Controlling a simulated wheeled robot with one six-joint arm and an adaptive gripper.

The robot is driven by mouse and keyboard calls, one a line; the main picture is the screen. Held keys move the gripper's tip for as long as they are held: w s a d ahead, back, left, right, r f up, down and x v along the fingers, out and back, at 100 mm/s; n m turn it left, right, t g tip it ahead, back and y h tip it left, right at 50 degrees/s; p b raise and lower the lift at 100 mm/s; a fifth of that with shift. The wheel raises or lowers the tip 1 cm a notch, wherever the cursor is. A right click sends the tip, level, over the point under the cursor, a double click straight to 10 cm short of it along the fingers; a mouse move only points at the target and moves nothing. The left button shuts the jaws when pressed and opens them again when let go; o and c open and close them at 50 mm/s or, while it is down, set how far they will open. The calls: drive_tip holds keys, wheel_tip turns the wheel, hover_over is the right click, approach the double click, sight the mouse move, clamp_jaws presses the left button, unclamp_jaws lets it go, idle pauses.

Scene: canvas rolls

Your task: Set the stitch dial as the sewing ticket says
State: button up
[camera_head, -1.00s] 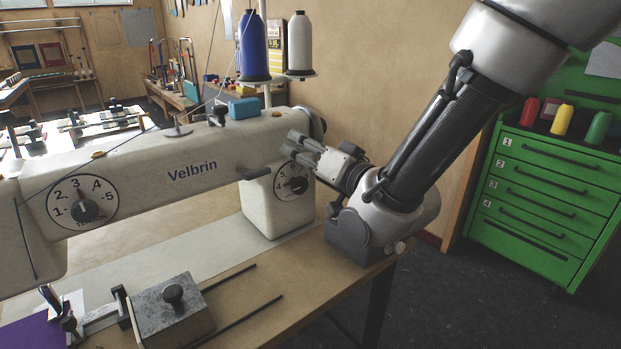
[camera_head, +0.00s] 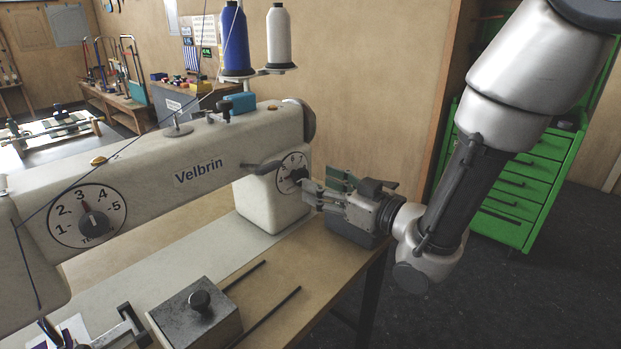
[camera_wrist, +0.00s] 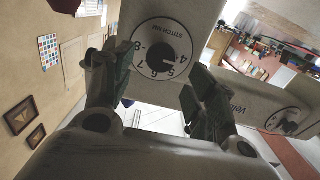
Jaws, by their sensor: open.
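The stitch dial (camera_head: 284,165) is a white round face with a black knob on the sewing machine's right column. In the wrist view the dial (camera_wrist: 144,37) shows "STITCH MM" and numbers from 4 to 8, turned on their side; its black knob (camera_wrist: 158,52) is in clear view, but I cannot read its pointer surely. My gripper (camera_head: 318,190) is open and empty, just right of the dial, its fingers facing the knob. In the wrist view my gripper (camera_wrist: 148,75) has a finger on either side of the dial, apart from the knob. No ticket is readable.
A second dial (camera_head: 88,216), numbered 1 to 5, is on the left of the machine (camera_head: 200,150). A lever (camera_head: 262,167) sticks out beside the stitch dial. Thread cones (camera_head: 235,42) stand above. A metal block (camera_head: 195,318) lies on the table. Green drawers (camera_head: 520,190) stand at right.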

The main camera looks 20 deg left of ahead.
sight(304, 177)
drive_tip(key=x, duration=0.5)
drive_tip(key=shift+c, duration=0.5)
drive_tip(key=c, duration=0.9)
